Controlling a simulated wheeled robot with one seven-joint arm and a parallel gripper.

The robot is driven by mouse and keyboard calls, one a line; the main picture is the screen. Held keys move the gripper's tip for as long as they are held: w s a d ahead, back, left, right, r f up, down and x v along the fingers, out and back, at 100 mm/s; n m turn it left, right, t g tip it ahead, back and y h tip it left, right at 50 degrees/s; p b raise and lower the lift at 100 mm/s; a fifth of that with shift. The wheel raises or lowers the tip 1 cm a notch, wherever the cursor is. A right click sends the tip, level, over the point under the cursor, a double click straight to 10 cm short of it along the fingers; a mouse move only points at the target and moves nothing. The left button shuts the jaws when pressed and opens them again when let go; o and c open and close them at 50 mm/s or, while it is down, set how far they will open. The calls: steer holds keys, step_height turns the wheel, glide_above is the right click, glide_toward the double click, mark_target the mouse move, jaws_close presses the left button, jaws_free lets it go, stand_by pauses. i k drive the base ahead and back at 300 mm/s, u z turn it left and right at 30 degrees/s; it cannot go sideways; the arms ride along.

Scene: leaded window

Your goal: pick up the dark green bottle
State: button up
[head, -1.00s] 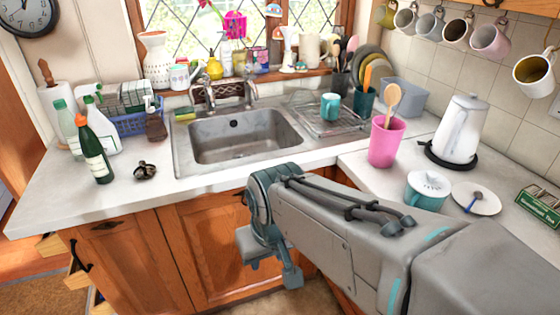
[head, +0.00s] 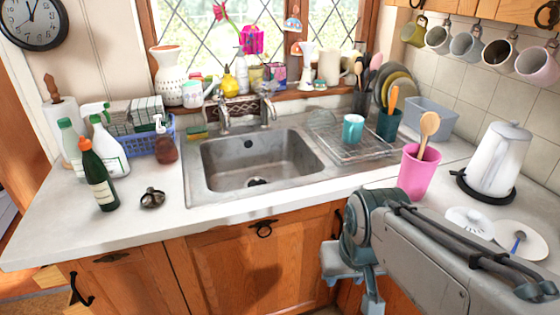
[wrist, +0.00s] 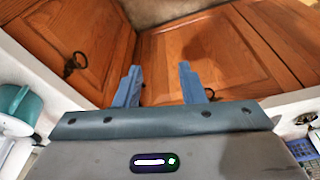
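The dark green bottle (head: 97,177) stands upright on the counter left of the sink, with an orange-red cap and a pale label. My gripper (head: 358,288) hangs in front of the cabinets, below the counter edge and far to the right of the bottle. In the wrist view my gripper's two blue-grey fingers (wrist: 157,86) are apart with nothing between them. The bottle cannot be made out in the wrist view.
A white spray bottle (head: 109,147) and a pale green bottle (head: 70,145) stand close behind the bottle. A small dark metal object (head: 152,198) lies to its right. The sink (head: 258,160) and pink cup (head: 416,173) are further right. The counter front left is clear.

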mark_target(97, 176)
steer(key=u, duration=0.05)
steer(key=i, duration=1.25)
steer(key=u, duration=0.4)
